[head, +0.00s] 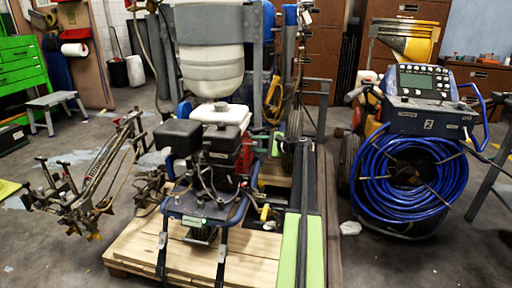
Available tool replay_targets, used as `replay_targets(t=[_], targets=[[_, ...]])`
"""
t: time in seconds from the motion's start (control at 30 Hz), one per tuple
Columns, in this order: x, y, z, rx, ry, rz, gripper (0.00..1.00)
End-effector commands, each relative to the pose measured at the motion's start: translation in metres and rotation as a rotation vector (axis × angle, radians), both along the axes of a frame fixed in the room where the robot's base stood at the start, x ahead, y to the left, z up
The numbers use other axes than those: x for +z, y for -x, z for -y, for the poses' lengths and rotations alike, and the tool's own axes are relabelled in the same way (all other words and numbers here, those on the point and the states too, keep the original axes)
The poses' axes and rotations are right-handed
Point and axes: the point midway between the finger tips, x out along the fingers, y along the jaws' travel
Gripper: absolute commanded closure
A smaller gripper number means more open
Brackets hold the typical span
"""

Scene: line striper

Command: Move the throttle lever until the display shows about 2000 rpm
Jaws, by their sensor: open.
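The line striper (207,150) stands on a wooden pallet (250,265) in the middle of the head view, with a black and red engine, a white tank and a blue frame. A small pale green display or label (193,221) sits on the front of its blue frame. It is too small to read. A small yellow-tipped part (265,212) sticks out to the right of the frame. I cannot tell whether it is the throttle lever, and I make out no other clear lever. My gripper does not show in the head view.
A blue hose reel machine (410,175) with a control panel (420,80) stands at the right. A metal boom with several nozzles (90,185) reaches out at the left. A grey step stool (55,108) and green cabinet (22,65) stand at the back left. Some floor is free at front left.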

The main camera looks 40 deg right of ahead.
Motion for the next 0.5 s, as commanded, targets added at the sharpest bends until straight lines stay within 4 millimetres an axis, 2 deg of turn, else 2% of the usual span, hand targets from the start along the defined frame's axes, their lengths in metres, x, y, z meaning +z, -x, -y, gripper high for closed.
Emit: replay_targets(t=[0.1, 0.37, 0.5], targets=[[-0.0022, -0.0082, -0.0022, 0.001, 0.0, 0.0, 0.59], [-0.0019, -0.0088, -0.0023, 0.0, 0.0, 0.0, 0.59], [-0.0019, -0.0086, -0.0019, 0.0, 0.0, 0.0, 0.76]])
